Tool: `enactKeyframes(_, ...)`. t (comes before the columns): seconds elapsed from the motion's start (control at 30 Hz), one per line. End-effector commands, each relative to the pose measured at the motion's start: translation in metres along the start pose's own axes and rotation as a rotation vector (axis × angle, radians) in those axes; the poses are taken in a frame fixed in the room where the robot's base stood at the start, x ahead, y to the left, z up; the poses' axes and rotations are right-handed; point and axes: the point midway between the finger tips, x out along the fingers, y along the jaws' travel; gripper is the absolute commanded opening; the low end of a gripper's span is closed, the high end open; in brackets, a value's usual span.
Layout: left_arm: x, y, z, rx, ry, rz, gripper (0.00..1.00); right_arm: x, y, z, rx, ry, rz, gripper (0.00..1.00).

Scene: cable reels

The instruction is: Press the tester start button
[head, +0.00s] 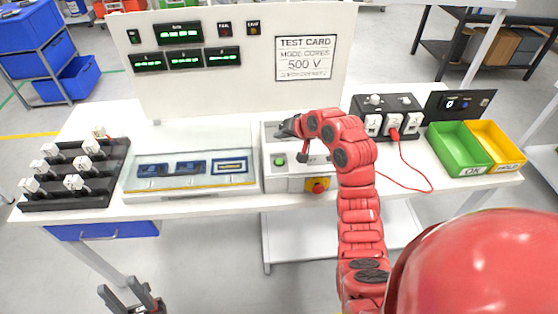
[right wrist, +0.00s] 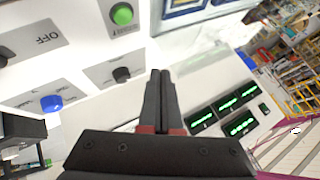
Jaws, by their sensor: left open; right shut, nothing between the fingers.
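The tester (head: 290,184) is a white box on the bench, right of the glass-covered tray. Its green button (head: 279,160) shows on the left of its top and also in the right wrist view (right wrist: 121,13). A black button (right wrist: 121,74) and a blue button (right wrist: 51,103) show on the same panel; their labels are too small to read. My right gripper (head: 283,130) is shut and empty above the back of the tester, apart from the green button. Its closed fingertips (right wrist: 160,74) show beside the black button. My left gripper (head: 132,297) is open, low in front of the bench.
A red and yellow knob (head: 317,185) is on the tester's front. The glass-covered tray (head: 190,188) and black connector rack (head: 75,198) stand left. A black socket box (head: 402,103), green bin (head: 459,148) and yellow bin (head: 496,146) stand right. A display board (head: 225,85) rises behind.

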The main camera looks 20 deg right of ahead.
Motion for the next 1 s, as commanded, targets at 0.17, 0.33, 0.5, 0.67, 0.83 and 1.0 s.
enactKeyframes(0.17, -0.007, 0.000, 0.001, 0.000, 0.000, 0.000, 0.44, 0.009, 0.006, 0.007, 0.000, 0.000, -0.001, 0.00)
enactKeyframes(0.33, -0.017, 0.001, 0.003, 0.000, 0.000, 0.000, 0.44, 0.024, 0.017, 0.018, 0.000, 0.000, -0.001, 0.00)
enactKeyframes(0.5, -0.028, 0.001, 0.005, 0.000, 0.000, 0.000, 0.44, 0.042, 0.031, 0.031, 0.000, -0.001, 0.001, 0.00)
enactKeyframes(0.67, -0.038, 0.002, 0.006, 0.000, 0.000, 0.000, 0.44, 0.055, 0.040, 0.040, 0.001, 0.001, -0.001, 0.00)
enactKeyframes(0.83, -0.040, 0.002, 0.007, 0.000, 0.000, 0.000, 0.44, 0.060, 0.044, 0.044, -0.001, 0.002, -0.001, 0.00)
enactKeyframes(1.0, -0.040, 0.002, 0.007, 0.000, 0.000, 0.000, 0.44, 0.060, 0.044, 0.043, -0.001, 0.002, -0.001, 0.00)
